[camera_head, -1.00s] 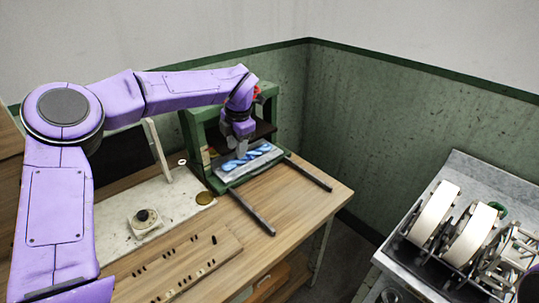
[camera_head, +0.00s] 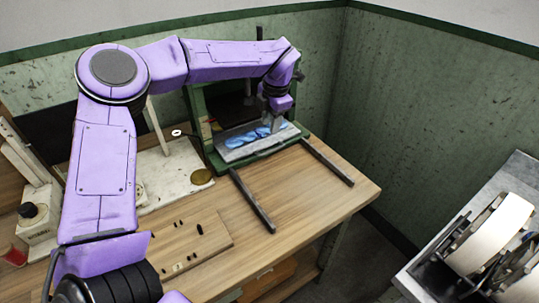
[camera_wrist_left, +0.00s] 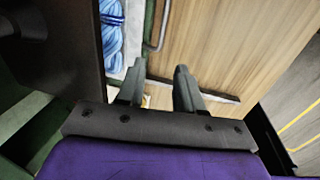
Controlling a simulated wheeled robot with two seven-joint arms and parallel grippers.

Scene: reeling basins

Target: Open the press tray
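The press (camera_head: 196,106) is a green frame at the back of the wooden table. Its grey tray (camera_head: 232,155) sits at the press's front and holds a blue twisted skein (camera_head: 262,135). In the left wrist view the skein (camera_wrist_left: 111,38) is at the upper left, and a thin grey bar handle (camera_wrist_left: 163,28) runs beside the tray edge. My left gripper (camera_head: 273,128) is over the right part of the tray. In the wrist view its two fingers (camera_wrist_left: 158,84) are apart, with nothing visibly held; the handle appears beyond their tips. My right gripper is not in view.
Two dark rails (camera_head: 252,200) (camera_head: 327,162) run forward from the press on the table, with bare wood between them. A metal bench with white reels (camera_head: 490,235) stands at the right.

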